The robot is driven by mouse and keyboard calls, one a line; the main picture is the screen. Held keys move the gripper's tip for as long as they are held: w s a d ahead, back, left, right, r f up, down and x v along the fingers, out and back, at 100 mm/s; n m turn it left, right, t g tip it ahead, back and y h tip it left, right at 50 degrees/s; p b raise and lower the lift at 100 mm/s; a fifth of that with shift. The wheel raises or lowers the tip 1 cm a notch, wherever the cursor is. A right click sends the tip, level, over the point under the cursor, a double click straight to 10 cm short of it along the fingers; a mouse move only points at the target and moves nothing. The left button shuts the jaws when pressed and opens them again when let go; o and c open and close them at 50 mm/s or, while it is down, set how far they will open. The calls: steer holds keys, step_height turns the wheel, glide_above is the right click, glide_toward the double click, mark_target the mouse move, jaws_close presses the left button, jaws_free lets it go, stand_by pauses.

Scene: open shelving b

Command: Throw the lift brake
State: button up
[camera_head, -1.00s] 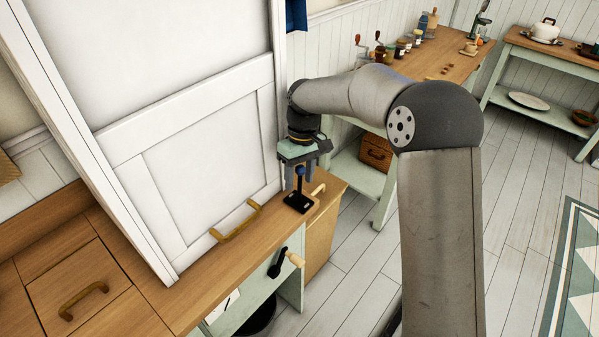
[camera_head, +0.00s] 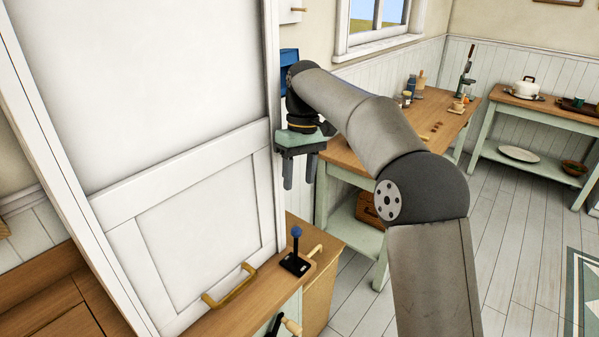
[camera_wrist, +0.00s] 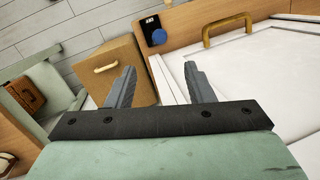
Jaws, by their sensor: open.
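The lift brake looks to be the small black-based lever with a blue ball knob (camera_head: 297,232), standing on the wooden counter right of the white panel door. The knob also shows near the top of the wrist view (camera_wrist: 159,37), beyond my fingertips. My gripper (camera_head: 299,185) is open and empty, pointing down. It hangs above the lever, apart from it. The white panel door (camera_head: 200,213) with a brass handle (camera_head: 230,286) stands just left of the lever. A black crank with a wooden knob (camera_head: 291,326) is on the counter's front, partly cut off by the picture edge.
A wooden box-like cabinet with a handle (camera_wrist: 122,75) is beside the counter end. A green-legged table (camera_head: 358,165) with jars stands behind my arm, a wicker basket (camera_head: 367,208) on its lower shelf. A blue box (camera_head: 289,63) hangs behind my wrist.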

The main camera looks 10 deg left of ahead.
steer(key=shift+r, duration=0.2)
steer(key=shift+c, duration=0.3)
steer(key=c, duration=0.5)
steer(key=shift+s+m, duration=0.25)
steer(key=shift+m, duration=0.15)
jaws_close()
steer(key=s+d+f+m+t+y+b, duration=0.25)
steer(key=s+d+m+t, duration=0.45)
steer(key=m, duration=1)
steer(key=w+a+f+g+p, duration=0.2)
steer(key=a+f, duration=0.2)
steer(key=f, duration=0.6)
steer(key=shift+a+p, duration=0.3)
